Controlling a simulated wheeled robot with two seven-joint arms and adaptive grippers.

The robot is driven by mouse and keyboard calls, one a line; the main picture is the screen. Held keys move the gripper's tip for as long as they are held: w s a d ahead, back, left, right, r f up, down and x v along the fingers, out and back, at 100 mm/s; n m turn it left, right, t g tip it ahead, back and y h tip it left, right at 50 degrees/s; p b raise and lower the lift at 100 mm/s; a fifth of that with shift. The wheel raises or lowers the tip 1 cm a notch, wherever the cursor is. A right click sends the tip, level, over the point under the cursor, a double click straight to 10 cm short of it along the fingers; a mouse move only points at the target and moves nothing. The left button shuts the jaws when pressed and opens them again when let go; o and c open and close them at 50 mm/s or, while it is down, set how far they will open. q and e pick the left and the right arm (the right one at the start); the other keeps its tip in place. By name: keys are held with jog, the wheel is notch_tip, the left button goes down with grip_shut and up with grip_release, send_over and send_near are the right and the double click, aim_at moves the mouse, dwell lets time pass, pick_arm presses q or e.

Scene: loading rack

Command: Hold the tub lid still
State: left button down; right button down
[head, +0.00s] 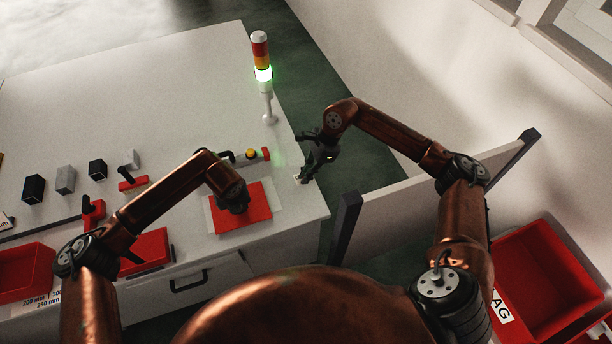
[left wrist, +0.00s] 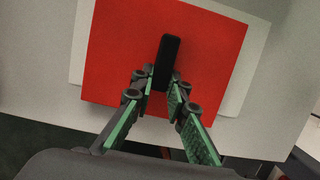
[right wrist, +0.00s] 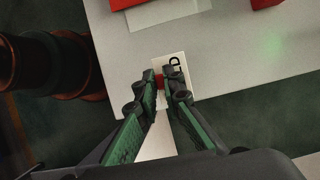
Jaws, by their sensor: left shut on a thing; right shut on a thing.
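The tub lid (head: 257,214) is a flat red square on a paler, wider base near the table's front right corner. In the left wrist view the lid (left wrist: 215,50) carries a black upright bar handle (left wrist: 170,52). My left gripper (head: 234,207) is over the lid, its fingers (left wrist: 164,86) shut on the handle. My right gripper (head: 304,177) is at the table's right edge.
A signal tower (head: 264,75) with its green light lit stands behind. A red-ended fixture with a yellow button (head: 251,154) is behind the lid. Dark and grey blocks (head: 65,180) stand at left. A pale panel with dark posts (head: 346,225) is at right, near a red bin (head: 545,270).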

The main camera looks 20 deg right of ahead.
dwell(0.3)
pick_arm(q)
jog(key=c, duration=1.8)
grip_release()
jog(key=v, duration=1.2)
